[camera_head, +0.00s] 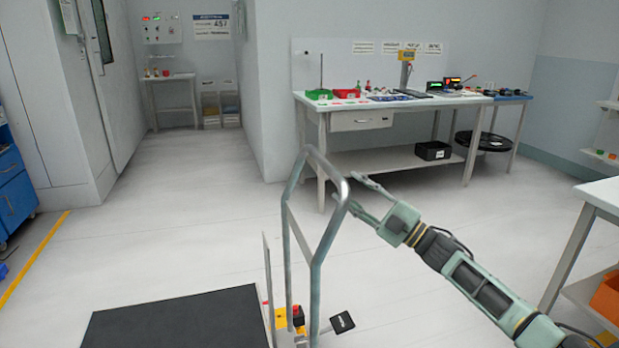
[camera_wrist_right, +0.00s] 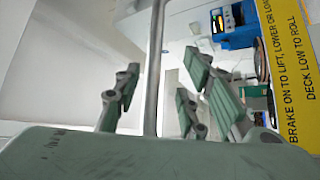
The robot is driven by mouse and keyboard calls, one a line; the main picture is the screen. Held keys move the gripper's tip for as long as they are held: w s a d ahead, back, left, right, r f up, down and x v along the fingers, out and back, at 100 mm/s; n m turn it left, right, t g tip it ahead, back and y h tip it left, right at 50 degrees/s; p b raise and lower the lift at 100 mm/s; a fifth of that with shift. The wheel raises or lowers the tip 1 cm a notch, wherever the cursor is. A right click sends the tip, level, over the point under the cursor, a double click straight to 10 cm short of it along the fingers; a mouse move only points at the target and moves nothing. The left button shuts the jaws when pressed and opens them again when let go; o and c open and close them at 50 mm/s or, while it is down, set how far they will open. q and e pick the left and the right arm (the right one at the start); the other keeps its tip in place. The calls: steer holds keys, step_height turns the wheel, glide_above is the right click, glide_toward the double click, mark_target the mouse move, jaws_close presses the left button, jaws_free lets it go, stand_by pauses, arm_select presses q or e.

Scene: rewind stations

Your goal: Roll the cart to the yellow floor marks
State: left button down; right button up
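The cart has a grey tubular push handle (camera_head: 331,232) standing upright and a flat black deck (camera_head: 180,322) at the bottom left. A red knob, a yellow part and a black pedal (camera_head: 342,322) show low by the handle. My right gripper (camera_head: 356,192) is at the handle's upper right side. In the right wrist view, the grey handle bar (camera_wrist_right: 155,70) runs between the open fingers (camera_wrist_right: 160,92), with gaps on both sides. A yellow line (camera_head: 35,260) crosses the floor at the left; a small yellow patch shows at the bottom right corner. My left gripper is not in view.
A workbench (camera_head: 340,161) with bins and tools stands behind the cart. A blue cabinet (camera_head: 14,190) is at the left edge, a white table (camera_head: 600,193) at the right. Open floor (camera_head: 190,190) lies beyond the deck. A yellow brake sign (camera_wrist_right: 285,75) shows in the right wrist view.

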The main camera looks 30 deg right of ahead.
mark_target(327, 167)
steer(key=shift+n+y, duration=0.4)
steer(key=shift+s+a+r+x, duration=0.1)
steer(key=shift+r+x, duration=0.05)
steer(key=shift+x, duration=1.25)
steer(key=shift+s+a+r+x, duration=0.1)
steer(key=shift+s+r+x, duration=0.1)
steer(key=shift+x, duration=1.2)
steer(key=shift+s+r+x, duration=0.1)
steer(key=shift+r+x, duration=0.05)
steer(key=shift+x, duration=1.25)
jaws_close()
